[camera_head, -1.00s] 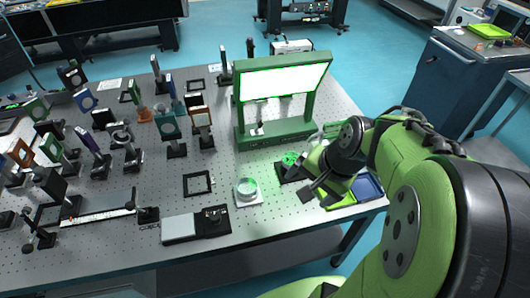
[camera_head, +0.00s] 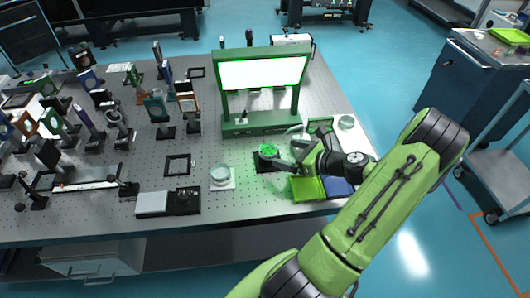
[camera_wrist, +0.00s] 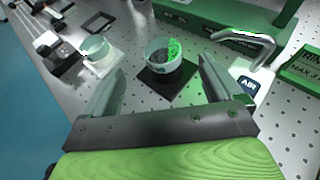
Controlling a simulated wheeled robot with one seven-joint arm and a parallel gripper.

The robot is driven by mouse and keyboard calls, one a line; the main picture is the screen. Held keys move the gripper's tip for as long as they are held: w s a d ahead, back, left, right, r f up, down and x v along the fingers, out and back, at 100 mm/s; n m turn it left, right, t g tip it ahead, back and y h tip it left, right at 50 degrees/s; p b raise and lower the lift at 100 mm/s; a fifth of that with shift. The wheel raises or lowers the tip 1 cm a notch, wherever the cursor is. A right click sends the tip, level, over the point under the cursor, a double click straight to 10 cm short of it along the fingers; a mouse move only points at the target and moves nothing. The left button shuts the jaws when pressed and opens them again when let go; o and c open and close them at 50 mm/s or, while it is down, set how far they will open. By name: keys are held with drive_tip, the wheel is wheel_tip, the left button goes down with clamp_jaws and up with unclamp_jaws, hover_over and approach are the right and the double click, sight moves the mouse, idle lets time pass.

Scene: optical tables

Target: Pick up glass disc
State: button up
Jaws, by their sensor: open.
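A round, clear-walled glass piece (camera_wrist: 164,58) with a bright green patch stands on a black square pad (camera_wrist: 158,90) in the wrist view. In the head view it shows as a green round spot (camera_head: 267,150). A second clear round glass piece (camera_head: 220,173) sits on a white square plate to its left, also in the wrist view (camera_wrist: 95,47). I cannot tell for certain which is the glass disc. My gripper (camera_wrist: 160,88) is open and empty, its fingers on either side of the black pad in the picture, short of the green-patched glass. In the head view the gripper (camera_head: 284,162) is just right of it.
A green frame with a lit panel (camera_head: 262,72) stands behind. Lime (camera_head: 307,188) and blue trays lie at the right front. A black square frame (camera_head: 179,165) and several optic mounts are left.

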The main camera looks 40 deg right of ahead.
sight(268, 149)
drive_tip(key=x, duration=0.6)
drive_tip(key=b+x, duration=0.1)
drive_tip(key=x, duration=0.2)
drive_tip(key=shift+w+d+f, duration=0.1)
drive_tip(key=shift+d+f, duration=0.05)
drive_tip(key=shift+f, duration=0.2)
drive_tip(key=c, duration=1.2)
